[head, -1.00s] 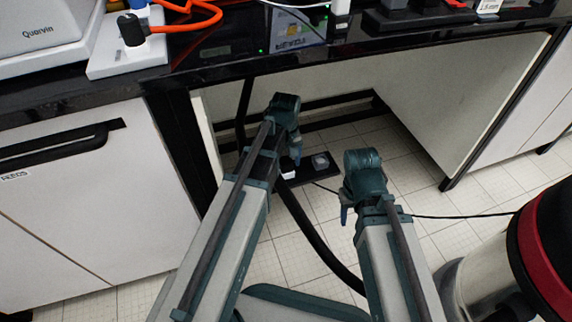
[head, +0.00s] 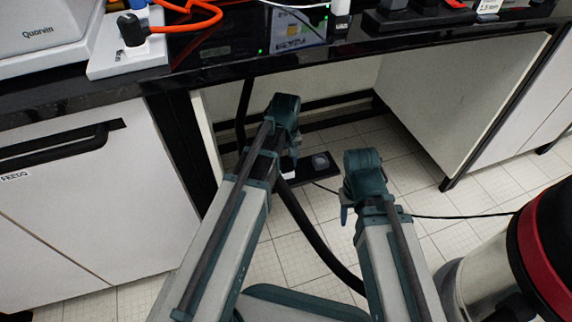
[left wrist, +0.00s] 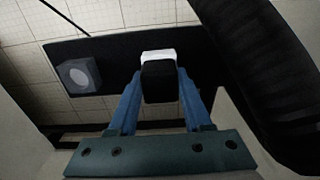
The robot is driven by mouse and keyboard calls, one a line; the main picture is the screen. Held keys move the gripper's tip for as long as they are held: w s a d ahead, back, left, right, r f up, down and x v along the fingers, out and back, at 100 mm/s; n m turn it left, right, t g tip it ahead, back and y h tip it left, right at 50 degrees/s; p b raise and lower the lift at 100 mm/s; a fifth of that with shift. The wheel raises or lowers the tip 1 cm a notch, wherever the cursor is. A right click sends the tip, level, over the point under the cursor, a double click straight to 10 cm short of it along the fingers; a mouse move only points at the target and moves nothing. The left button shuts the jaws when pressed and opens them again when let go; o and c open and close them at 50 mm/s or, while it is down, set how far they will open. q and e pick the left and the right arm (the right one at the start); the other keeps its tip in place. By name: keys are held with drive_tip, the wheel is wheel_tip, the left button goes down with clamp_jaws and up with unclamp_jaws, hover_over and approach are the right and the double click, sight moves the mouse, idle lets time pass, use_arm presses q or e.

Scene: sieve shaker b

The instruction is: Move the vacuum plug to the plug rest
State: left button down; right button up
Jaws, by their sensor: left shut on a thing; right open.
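My left gripper (left wrist: 157,98) has its blue fingers shut on a black block, which I take for the vacuum plug (left wrist: 158,82). A white block (left wrist: 158,54) shows directly beyond the plug; I cannot tell whether they touch or are joined. In the head view my left gripper (head: 294,160) is low under the bench, and its arm hides the plug. A grey square block with a round face (left wrist: 78,76), perhaps the plug rest, stands to the left on a black plate (left wrist: 115,48). It also shows in the head view (head: 320,162). My right gripper (head: 346,214) is open, to the right, away from the plate.
A thick black hose (head: 310,230) runs past my left gripper, close on the right in the wrist view (left wrist: 262,75). A thin black cable (head: 460,216) crosses the floor towards the vacuum (head: 490,265). The bench edge (head: 340,60) overhangs; cabinet panels flank the opening.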

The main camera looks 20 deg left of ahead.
sight(286, 160)
use_arm(q)
drive_tip(key=shift+r, duration=0.15)
drive_tip(key=shift+r+p, duration=2.9)
drive_tip(key=shift+p, duration=0.1)
drive_tip(key=shift+r, duration=0.1)
drive_tip(key=shift+r+p, duration=1.4)
drive_tip(key=shift+p, duration=0.1)
drive_tip(key=shift+f, duration=0.1)
